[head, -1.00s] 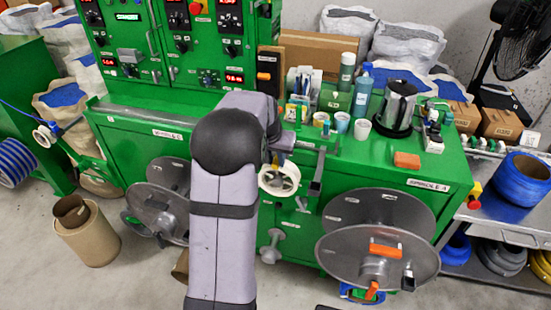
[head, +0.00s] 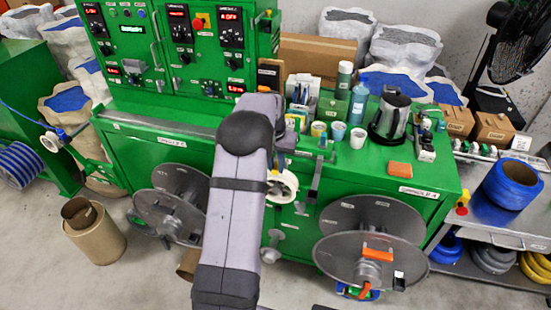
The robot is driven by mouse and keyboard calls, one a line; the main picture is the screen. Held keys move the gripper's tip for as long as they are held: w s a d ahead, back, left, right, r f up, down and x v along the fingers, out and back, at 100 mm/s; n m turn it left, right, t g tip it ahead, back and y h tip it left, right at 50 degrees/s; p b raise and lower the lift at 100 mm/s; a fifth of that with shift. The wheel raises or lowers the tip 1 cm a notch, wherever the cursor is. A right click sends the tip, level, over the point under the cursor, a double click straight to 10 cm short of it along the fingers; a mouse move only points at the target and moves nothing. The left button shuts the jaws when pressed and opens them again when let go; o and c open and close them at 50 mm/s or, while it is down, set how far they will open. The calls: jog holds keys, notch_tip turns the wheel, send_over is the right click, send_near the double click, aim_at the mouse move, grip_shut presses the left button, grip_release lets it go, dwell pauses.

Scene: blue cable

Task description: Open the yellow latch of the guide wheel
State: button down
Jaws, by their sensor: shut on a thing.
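The white guide wheel (head: 283,187) stands at the front of the green machine, just left of a grey upright bracket. My arm reaches over from the front, and its wrist end is just above the wheel. My gripper (head: 280,162) is small and partly hidden behind my own arm. It is shut at the top of the wheel, where the yellow latch sits. The latch is mostly covered there, and I cannot make out its angle.
A large grey reel (head: 371,260) with an orange handle is at the right front, another reel (head: 170,200) at the left. Cups (head: 338,130), bottles and a steel kettle (head: 390,116) stand on the green top (head: 370,160). An orange block (head: 400,168) lies near its edge.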

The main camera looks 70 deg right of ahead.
aim_at(277, 167)
jog(key=shift+d+r+y+p, duration=0.45)
jog(key=shift+r+y+p, duration=0.25)
jog(key=shift+p, duration=1)
jog(key=c, duration=1.6)
grip_release()
jog(key=shift+f, duration=0.1)
jog(key=shift+c, duration=0.2)
notch_tip(277, 167, up, 7)
jog(key=b, duration=0.3)
jog(key=shift+r, duration=0.2)
